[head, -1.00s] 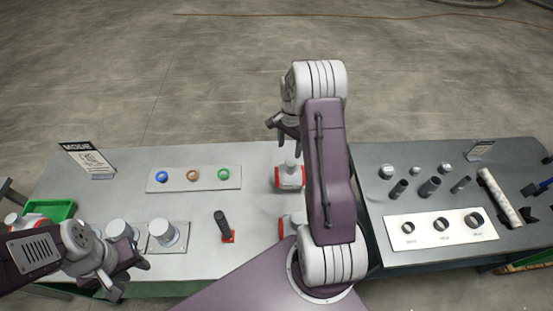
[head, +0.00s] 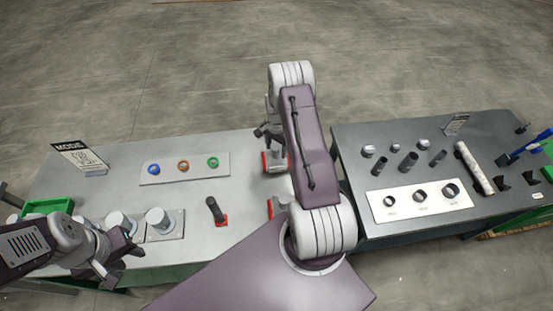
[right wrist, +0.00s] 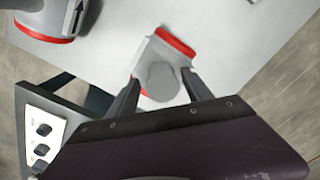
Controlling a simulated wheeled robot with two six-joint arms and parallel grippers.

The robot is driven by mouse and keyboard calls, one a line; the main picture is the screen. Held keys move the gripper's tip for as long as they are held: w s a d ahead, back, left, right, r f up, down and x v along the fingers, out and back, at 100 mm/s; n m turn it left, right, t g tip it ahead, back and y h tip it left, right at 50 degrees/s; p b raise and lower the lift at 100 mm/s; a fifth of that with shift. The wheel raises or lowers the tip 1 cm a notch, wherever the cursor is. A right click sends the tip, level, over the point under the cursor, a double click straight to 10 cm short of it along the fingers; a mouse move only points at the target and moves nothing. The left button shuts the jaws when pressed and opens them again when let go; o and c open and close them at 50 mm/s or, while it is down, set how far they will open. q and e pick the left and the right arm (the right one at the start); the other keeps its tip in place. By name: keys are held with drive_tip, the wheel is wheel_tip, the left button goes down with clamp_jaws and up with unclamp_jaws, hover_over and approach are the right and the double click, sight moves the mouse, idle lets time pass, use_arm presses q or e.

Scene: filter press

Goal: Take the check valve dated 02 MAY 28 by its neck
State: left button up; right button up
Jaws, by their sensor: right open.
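A white and grey check valve with red end rings (head: 274,165) stands near the right edge of the left table. In the right wrist view, its round grey neck (right wrist: 162,80) lies between the two fingers of my right gripper (right wrist: 160,98). The right gripper (head: 268,135) is open just above this valve; I cannot tell whether either finger touches it. A second similar valve (head: 277,206) is nearer, partly behind my right arm; one with a black arrow (right wrist: 50,15) shows in the right wrist view. No date is readable. My left gripper (head: 112,264) hovers over the near left table edge.
The left table (head: 130,195) bears a button panel (head: 185,168), a black lever on a red base (head: 216,211), white domed parts (head: 158,221), a green bin (head: 48,206) and a MODE sign (head: 79,157). The right table (head: 350,150) holds a three-hole plate (head: 421,200) and several posts.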

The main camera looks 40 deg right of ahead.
drive_tip(key=shift+w, duration=0.15)
drive_tip(key=c, duration=0.4)
drive_tip(key=shift+a, duration=0.1)
clamp_jaws()
